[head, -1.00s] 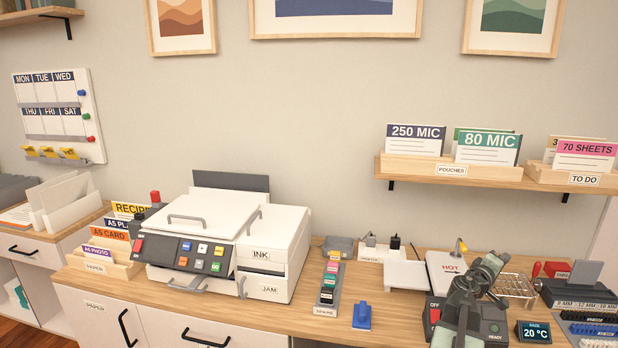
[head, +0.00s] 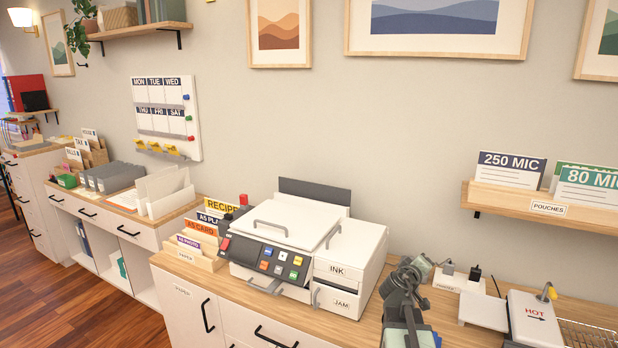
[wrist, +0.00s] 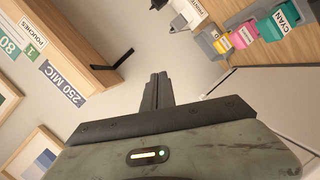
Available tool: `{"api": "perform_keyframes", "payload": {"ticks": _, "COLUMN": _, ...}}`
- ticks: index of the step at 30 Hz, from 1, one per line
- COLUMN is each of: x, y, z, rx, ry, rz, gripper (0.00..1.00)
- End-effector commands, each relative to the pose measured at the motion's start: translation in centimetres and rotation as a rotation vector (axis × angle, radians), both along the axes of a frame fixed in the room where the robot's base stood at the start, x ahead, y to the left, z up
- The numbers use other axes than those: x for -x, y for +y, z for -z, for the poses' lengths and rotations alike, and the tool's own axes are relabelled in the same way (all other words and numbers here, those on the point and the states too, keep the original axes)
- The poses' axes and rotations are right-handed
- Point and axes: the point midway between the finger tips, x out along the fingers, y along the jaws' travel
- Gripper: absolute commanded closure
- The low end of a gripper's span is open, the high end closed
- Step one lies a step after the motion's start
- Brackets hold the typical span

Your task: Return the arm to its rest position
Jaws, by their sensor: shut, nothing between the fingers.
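My gripper (wrist: 157,90) shows in the wrist view as two dark fingers pressed together with nothing between them. In the head view my grey-green arm (head: 405,300) stands folded at the lower middle, in front of the counter and just right of the printer. Its finger tips are too small to make out there. The wrist view is steeply rotated. It shows the pouch shelf (wrist: 75,45) at the left and several coloured ink cartridges (wrist: 262,28) at the upper right, with the fingers apart from both.
The white printer (head: 290,245) stands on the wooden counter (head: 455,318), with the paper rack (head: 205,262) at its left. The laminator with a HOT label (head: 535,322) is right of my arm. The pouch shelf (head: 545,207) hangs above. Open floor (head: 60,290) lies at the left.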

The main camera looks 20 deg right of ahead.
Motion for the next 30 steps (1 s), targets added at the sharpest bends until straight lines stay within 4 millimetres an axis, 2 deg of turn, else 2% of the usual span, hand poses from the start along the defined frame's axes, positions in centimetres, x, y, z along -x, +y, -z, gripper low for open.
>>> {"api": "perform_keyframes", "payload": {"ticks": 1, "x": -1.4, "y": 4.7, "z": 0.0, "rx": -0.079, "ry": 0.0, "rz": -0.025, "gripper": 1.0}}
{"api": "perform_keyframes", "payload": {"ticks": 2, "x": -1.9, "y": 7.2, "z": 0.7, "rx": -0.133, "ry": 0.003, "rz": -0.031, "gripper": 1.0}}
{"api": "perform_keyframes", "payload": {"ticks": 3, "x": -2.4, "y": 10.6, "z": 1.7, "rx": -0.209, "ry": 0.017, "rz": -0.037, "gripper": 1.0}}
{"api": "perform_keyframes", "payload": {"ticks": 5, "x": -2.5, "y": 15.6, "z": 3.4, "rx": -0.325, "ry": 0.05, "rz": -0.042, "gripper": 1.0}}
{"api": "perform_keyframes", "payload": {"ticks": 6, "x": -2.2, "y": 18.9, "z": 4.6, "rx": -0.405, "ry": 0.081, "rz": -0.041, "gripper": 1.0}}
{"api": "perform_keyframes", "payload": {"ticks": 8, "x": -1.2, "y": 23.7, "z": 6.6, "rx": -0.528, "ry": 0.142, "rz": -0.036, "gripper": 1.0}}
{"api": "perform_keyframes", "payload": {"ticks": 9, "x": -0.2, "y": 26.8, "z": 7.9, "rx": -0.61, "ry": 0.192, "rz": -0.028, "gripper": 1.0}}
{"api": "perform_keyframes", "payload": {"ticks": 12, "x": 3.4, "y": 33.2, "z": 11.0, "rx": -0.814, "ry": 0.338, "rz": 0.01, "gripper": 1.0}}
{"api": "perform_keyframes", "payload": {"ticks": 15, "x": 7.7, "y": 37.0, "z": 13.2, "rx": -1.001, "ry": 0.492, "rz": 0.073, "gripper": 1.0}}
{"api": "perform_keyframes", "payload": {"ticks": 19, "x": 11.1, "y": 39.9, "z": 13.8, "rx": -1.124, "ry": 0.634, "rz": 0.113, "gripper": 1.0}}
{"api": "perform_keyframes", "payload": {"ticks": 22, "x": 12.2, "y": 40.6, "z": 13.8, "rx": -1.133, "ry": 0.679, "rz": 0.129, "gripper": 1.0}}
{"api": "perform_keyframes", "payload": {"ticks": 30, "x": 12.2, "y": 40.4, "z": 13.8, "rx": -1.129, "ry": 0.68, "rz": 0.128, "gripper": 1.0}}
